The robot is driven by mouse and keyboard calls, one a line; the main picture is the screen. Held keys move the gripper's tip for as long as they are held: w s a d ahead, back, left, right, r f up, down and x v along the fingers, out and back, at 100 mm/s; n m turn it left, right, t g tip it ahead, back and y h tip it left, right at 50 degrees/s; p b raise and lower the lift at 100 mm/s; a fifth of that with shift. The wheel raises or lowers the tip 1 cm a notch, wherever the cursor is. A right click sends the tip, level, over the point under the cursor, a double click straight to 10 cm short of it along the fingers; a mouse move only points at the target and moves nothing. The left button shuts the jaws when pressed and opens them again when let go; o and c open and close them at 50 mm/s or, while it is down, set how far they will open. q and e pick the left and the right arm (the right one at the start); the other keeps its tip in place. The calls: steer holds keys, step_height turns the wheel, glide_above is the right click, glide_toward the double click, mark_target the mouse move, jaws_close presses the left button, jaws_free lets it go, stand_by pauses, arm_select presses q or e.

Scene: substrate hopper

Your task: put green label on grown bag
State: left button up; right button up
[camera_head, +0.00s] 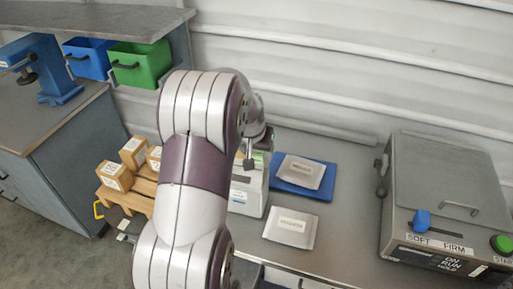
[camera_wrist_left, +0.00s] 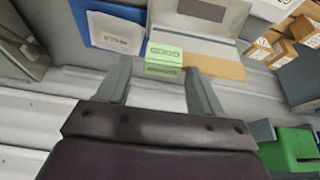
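A green label piece (camera_wrist_left: 164,58) with dark print, seemingly "GOOD", sits at the edge of a white label device (camera_wrist_left: 200,28). In the head view the device (camera_head: 244,192) stands just right of my left arm. My left gripper (camera_wrist_left: 160,68) is open, with one finger on each side of the green piece and gaps visible between. In the head view my arm mostly hides this gripper. A pale bag (camera_head: 300,171) lies on a blue mat (camera_head: 324,183); it also shows in the wrist view (camera_wrist_left: 115,34). A second pale bag (camera_head: 290,228) lies on the bare table. Their print is unreadable.
A grey machine (camera_head: 445,190) with blue and green knobs stands at the right. Cartons (camera_head: 115,176) sit on a wooden pallet (camera_head: 130,200) at the left. Blue (camera_head: 88,58) and green (camera_head: 140,64) bins stand under a shelf. The table between bags and machine is clear.

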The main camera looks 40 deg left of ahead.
mark_target(255, 153)
arm_select(q)
steer(key=shift+s+a+f, duration=0.1)
steer(key=shift+s+f, duration=0.05)
steer(key=shift+f, duration=0.15)
steer(key=shift+c, duration=0.3)
steer(key=o, duration=0.5)
stand_by(0.3)
steer(key=shift+r, duration=0.1)
steer(key=r+p, duration=0.6)
steer(key=r, duration=0.1)
steer(key=shift+w+a+r, duration=0.15)
steer(key=shift+w+a, duration=0.05)
steer(key=shift+a, duration=0.1)
